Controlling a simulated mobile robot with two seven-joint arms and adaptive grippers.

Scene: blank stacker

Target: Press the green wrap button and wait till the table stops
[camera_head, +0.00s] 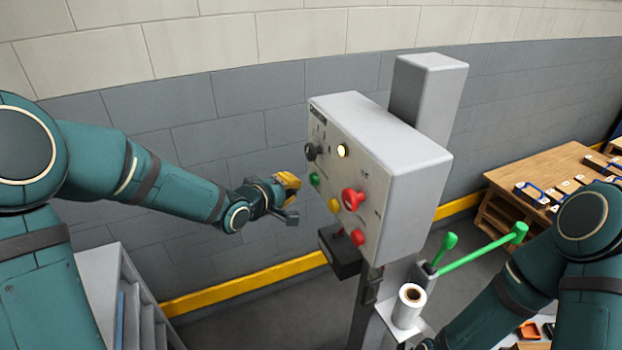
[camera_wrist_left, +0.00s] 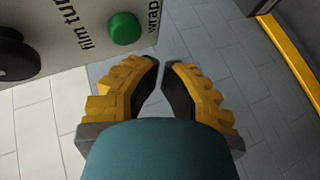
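The green wrap button (camera_head: 314,179) is on the front face of a grey control box (camera_head: 408,200). In the left wrist view the green button (camera_wrist_left: 124,28) shows near the top, beside the printed word "wrap". My left gripper (camera_head: 291,189) has yellow fingers and is just left of the box face, close to the green button. In the left wrist view its fingertips (camera_wrist_left: 161,64) nearly meet with nothing between them, and the button lies beyond and left of them, apart from the tips. My right gripper is out of the picture; only my right arm shows.
The box also bears a black knob (camera_head: 310,152), a lit lamp (camera_head: 342,150), a red mushroom button (camera_head: 352,198), a yellow button (camera_head: 333,205) and a red button (camera_head: 357,237). A wooden table (camera_head: 540,166) stands far right.

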